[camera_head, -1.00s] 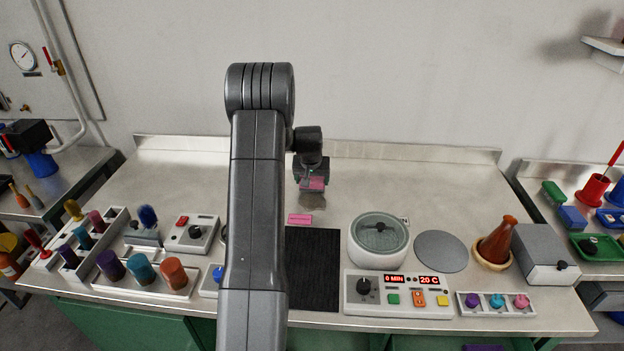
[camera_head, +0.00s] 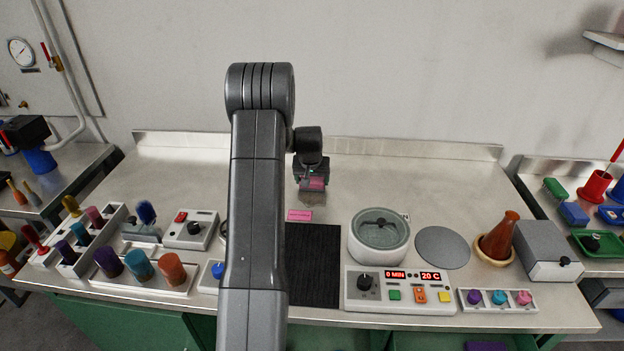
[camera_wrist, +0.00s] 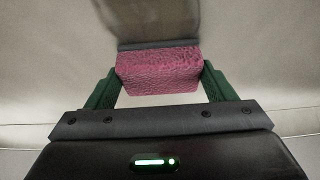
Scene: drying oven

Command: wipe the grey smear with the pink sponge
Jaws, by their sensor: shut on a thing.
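The pink sponge (camera_head: 314,184) is between the jaws of my gripper (camera_head: 312,178) at the back middle of the steel bench. In the wrist view the green fingers of my gripper (camera_wrist: 160,78) are shut on the sides of the sponge (camera_wrist: 158,72), which has a dark grey strip along its far edge. In the wrist view a dark patch (camera_wrist: 150,22) lies beyond the sponge; I cannot tell smear from shadow there. Contact between sponge and bench is unclear.
A round lidded pot (camera_head: 379,240) and a control panel (camera_head: 400,292) stand to the right. The bench's back right is clear.

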